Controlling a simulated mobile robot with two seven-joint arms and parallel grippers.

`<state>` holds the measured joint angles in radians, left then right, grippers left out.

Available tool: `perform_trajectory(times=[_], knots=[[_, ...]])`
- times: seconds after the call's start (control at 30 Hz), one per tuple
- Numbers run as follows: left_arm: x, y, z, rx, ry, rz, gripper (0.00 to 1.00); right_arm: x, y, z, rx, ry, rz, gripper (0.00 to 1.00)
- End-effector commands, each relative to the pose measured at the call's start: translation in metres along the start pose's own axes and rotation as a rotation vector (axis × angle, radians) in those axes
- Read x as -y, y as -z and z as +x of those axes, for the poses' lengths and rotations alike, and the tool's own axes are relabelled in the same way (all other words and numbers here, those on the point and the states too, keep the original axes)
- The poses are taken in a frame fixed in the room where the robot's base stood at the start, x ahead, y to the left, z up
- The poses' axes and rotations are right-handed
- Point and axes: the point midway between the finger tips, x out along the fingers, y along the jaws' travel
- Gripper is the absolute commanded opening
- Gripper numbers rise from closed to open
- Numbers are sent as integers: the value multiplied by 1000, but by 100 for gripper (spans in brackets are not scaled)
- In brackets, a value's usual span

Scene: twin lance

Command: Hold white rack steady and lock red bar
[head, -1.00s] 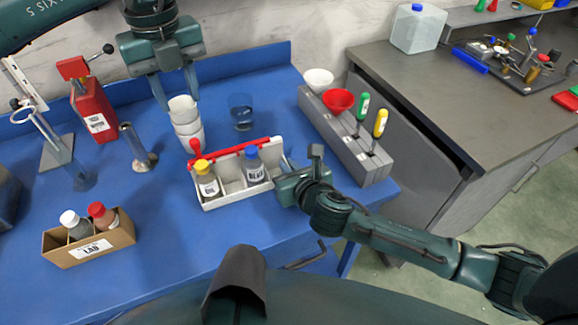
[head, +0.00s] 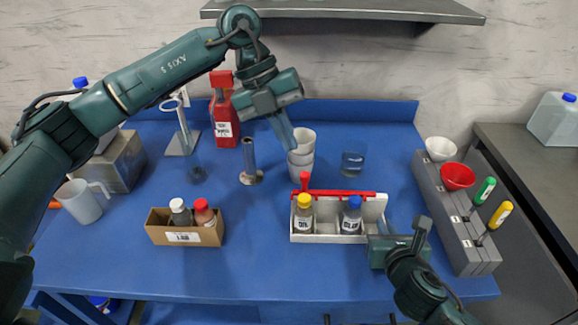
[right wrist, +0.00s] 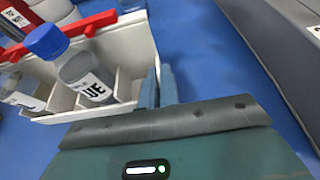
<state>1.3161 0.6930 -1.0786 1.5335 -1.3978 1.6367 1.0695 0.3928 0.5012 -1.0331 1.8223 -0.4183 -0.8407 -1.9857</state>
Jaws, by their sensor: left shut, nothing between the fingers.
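The white rack (head: 330,239) stands on the blue table and holds a yellow-capped bottle (head: 304,215) and a blue-capped bottle (head: 350,216). The red bar (head: 340,193) lies along its back top edge, with a red upright handle (head: 304,181) near the left end. My right gripper (right wrist: 158,88) is shut on the rack's right end wall, one finger on each side; in the head view it is at the rack's right end. My left gripper (head: 289,141) is shut and empty, above and behind the rack, by the white cups.
A cardboard box (head: 185,238) with two bottles is to the left. The table front between box and rack is clear.

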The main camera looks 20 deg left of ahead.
Motion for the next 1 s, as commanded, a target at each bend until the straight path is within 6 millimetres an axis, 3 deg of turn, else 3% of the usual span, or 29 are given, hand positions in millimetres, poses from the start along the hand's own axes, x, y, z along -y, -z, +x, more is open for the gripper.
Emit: perform_trajectory(times=[0.03, 0.2, 0.4, 0.6, 1.0], knots=[[-17, -3, -1, -15, 72, 14, 0, 0, 0, 0, -1, 0, 0, 0], [-61, -10, -18, 15, 258, 97, 0, 0, 0, 0, -1, 0, 0, 0], [-97, -14, -36, 88, 358, 162, 0, 0, 0, 0, -1, -1, 0, 0], [-106, -14, -43, 115, 381, 187, 0, -1, 0, 0, -1, -1, 0, 0], [-104, -15, -36, 113, 380, 187, 0, 0, 0, 0, -1, -1, 0, 0]])
